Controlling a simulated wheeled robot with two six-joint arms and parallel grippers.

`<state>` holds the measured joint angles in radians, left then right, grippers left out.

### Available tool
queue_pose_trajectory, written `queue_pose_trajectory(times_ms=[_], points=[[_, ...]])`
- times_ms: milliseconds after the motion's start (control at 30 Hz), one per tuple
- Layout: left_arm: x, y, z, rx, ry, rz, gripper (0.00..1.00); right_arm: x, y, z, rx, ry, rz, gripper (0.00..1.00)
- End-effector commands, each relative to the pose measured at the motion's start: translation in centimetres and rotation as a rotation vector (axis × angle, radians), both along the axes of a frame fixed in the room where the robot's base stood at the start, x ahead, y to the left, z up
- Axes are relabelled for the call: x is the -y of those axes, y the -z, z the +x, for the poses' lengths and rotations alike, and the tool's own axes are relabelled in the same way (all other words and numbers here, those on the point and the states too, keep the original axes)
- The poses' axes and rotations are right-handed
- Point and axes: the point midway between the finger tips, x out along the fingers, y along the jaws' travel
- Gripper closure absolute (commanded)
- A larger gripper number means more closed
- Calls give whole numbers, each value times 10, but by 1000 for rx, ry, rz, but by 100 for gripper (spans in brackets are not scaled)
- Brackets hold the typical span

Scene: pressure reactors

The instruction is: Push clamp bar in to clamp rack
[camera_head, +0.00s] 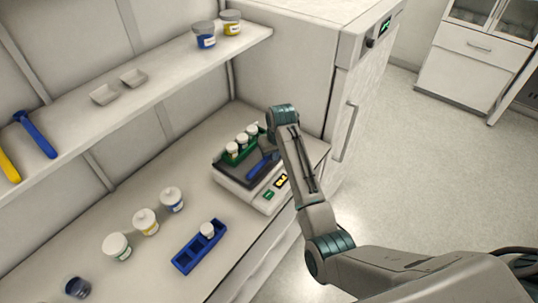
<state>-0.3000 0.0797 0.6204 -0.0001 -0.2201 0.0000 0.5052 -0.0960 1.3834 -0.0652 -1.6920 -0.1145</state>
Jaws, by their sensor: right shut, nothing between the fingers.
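A white bench device (233,187) with a small lit panel stands at the right end of the bench. A green rack (231,158) holding several white-capped bottles sits on its back part. The blue clamp bar (257,171) lies in front of the rack on the device top, with a gap visible between them at the left. My right gripper (268,151) is shut and empty, pointing down at the bar's right end. My wrist hides part of the rack and the bar's right end, so I cannot tell whether the fingers touch the bar. My left gripper is out of view.
A blue rack (186,260) with one bottle (207,230) lies on the front of the bench. A shelf (160,84) overhangs the back. A tall white cabinet (290,62) borders the device.

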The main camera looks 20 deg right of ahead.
Motion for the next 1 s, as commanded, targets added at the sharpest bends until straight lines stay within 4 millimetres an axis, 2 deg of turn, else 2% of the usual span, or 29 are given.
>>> queue_pose_trajectory(times_ms=[1000], points=[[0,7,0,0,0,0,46,-23,-1,29,4,0,2,100]])
